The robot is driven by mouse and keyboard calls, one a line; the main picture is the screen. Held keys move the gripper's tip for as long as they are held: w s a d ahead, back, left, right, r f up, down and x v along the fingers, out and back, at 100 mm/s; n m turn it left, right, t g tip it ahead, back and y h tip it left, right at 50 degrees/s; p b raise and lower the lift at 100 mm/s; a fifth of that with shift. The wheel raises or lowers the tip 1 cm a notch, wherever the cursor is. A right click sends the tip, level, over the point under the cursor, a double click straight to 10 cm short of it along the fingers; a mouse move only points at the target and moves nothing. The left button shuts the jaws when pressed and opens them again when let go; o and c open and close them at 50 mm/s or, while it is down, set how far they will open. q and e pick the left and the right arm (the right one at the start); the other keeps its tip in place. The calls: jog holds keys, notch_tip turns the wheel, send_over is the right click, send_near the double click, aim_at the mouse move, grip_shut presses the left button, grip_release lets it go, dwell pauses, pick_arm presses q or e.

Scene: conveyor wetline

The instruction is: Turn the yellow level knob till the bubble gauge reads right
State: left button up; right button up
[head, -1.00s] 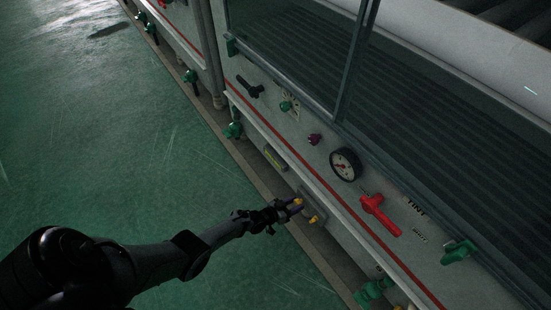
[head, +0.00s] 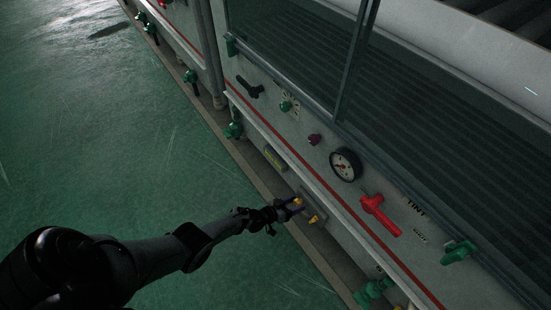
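Two small yellow knobs sit on a grey plate low on the machine's front; the upper knob (head: 298,202) is at my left gripper (head: 290,207), and the lower knob (head: 313,218) is just beyond it. The gripper's fingers reach to the upper knob, one on each side as far as I can see; whether they press on it is too small to tell. A small yellow-green bubble gauge (head: 274,157) is set in the lower panel, up and left of the knobs. Its bubble cannot be read at this size. My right gripper is not in view.
Above the knobs are a round dial gauge (head: 345,164), a red lever (head: 380,215), a purple knob (head: 314,140) and a black handle (head: 249,87). Green valves (head: 233,131) stick out along the lower edge. The green floor (head: 110,150) at left is clear.

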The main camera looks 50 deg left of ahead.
pick_arm(q)
jog(key=shift+p+v, duration=0.5)
jog(key=shift+v, duration=0.35)
jog(key=shift+s+a+f+p, duration=0.1)
jog(key=shift+s+p, duration=0.35)
jog(key=shift+s, duration=0.7)
jog(key=shift+s+a+f+p, duration=0.15)
jog(key=shift+s+p, duration=0.25)
jog(key=shift+s, duration=0.7)
jog(key=shift+d, duration=0.1)
